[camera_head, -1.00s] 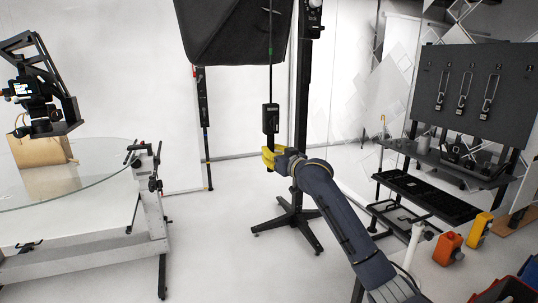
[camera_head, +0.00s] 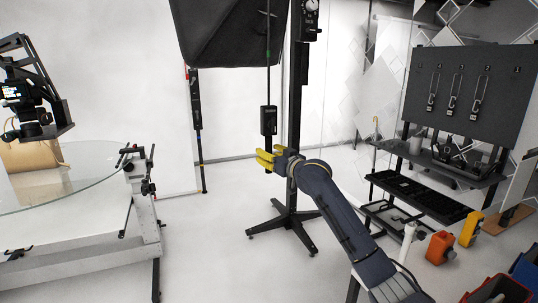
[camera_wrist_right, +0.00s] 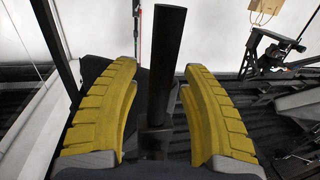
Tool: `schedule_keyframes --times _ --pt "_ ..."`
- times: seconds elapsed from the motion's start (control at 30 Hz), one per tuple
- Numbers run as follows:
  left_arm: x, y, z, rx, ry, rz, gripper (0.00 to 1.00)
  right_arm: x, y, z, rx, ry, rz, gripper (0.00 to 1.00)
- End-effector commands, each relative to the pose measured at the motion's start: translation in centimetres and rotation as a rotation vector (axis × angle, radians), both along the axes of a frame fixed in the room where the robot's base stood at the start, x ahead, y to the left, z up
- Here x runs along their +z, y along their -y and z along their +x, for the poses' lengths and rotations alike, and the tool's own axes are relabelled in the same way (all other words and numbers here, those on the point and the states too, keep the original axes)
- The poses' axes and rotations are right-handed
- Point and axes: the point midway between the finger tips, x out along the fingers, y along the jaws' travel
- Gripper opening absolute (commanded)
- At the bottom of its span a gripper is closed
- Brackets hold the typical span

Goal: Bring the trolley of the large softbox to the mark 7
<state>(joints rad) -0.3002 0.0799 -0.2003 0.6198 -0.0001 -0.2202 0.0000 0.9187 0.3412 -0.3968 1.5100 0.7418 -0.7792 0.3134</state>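The large softbox (camera_head: 225,32) is the big black hood at the top of the head view. It is by a black column stand (camera_head: 294,130) whose trolley base (camera_head: 288,220) has splayed legs on the white floor. A black handle (camera_head: 268,120) hangs on a thin rod below the softbox. My right gripper (camera_head: 264,159) has yellow fingers spread just below the handle's thick part. In the right wrist view a black bar (camera_wrist_right: 164,75) stands between the fingers (camera_wrist_right: 150,105), with gaps on both sides. My left gripper is out of view. I see no floor mark 7.
A glass turntable (camera_head: 85,185) on a white frame stands at left, with a camera rig (camera_head: 30,95) above it. At right are a tool board (camera_head: 465,95), a black shelf (camera_head: 420,195), and orange (camera_head: 441,247) and yellow (camera_head: 471,228) boxes. Floor left of the stand is clear.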

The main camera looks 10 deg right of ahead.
Motion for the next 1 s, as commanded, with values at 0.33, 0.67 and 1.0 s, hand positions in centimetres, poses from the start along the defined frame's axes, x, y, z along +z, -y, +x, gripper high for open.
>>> schedule_keyframes --times 0.33,0.67,1.0 --pt "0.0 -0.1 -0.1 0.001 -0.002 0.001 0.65 -0.1 0.2 -0.6 0.001 -0.001 -0.001 0.45" --pt "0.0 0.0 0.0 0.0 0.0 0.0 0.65 -0.1 2.0 -5.1 0.0 0.0 -0.003 0.45" --pt "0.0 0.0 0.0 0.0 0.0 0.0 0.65 -0.1 3.7 -9.7 0.0 0.0 -0.002 0.45"
